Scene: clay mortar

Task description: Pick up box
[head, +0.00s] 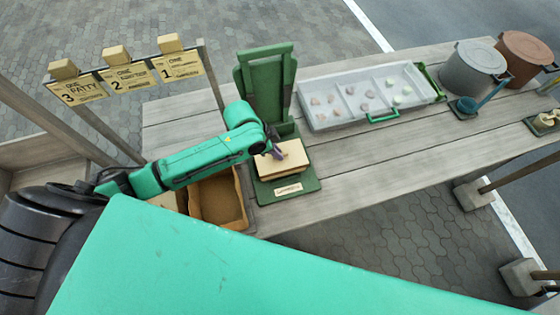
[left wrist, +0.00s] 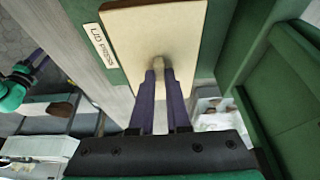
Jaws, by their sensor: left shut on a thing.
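A flat, light wooden box lid (head: 284,158) lies level on the green lid press (head: 311,187), over a lower light wooden layer. In the left wrist view the lid (left wrist: 190,25) fills the top centre, beside a label reading LID PRESS. My left gripper (head: 276,153) is over the lid with its purple fingers pointing down. In the left wrist view these fingers (left wrist: 160,75) are shut on a small wooden knob (left wrist: 159,64) on the lid. I cannot tell any gap under the lid. What seems to be my right gripper (left wrist: 38,60) shows small at the left edge there; its jaws are unclear.
An open brown bin (head: 219,200) stands left of the press. The press's tall green back (head: 266,80) rises behind the lid. A clear compartment tray (head: 345,112), a grey bucket (head: 471,70) and a brown bucket (head: 525,57) stand to the right on the plank table.

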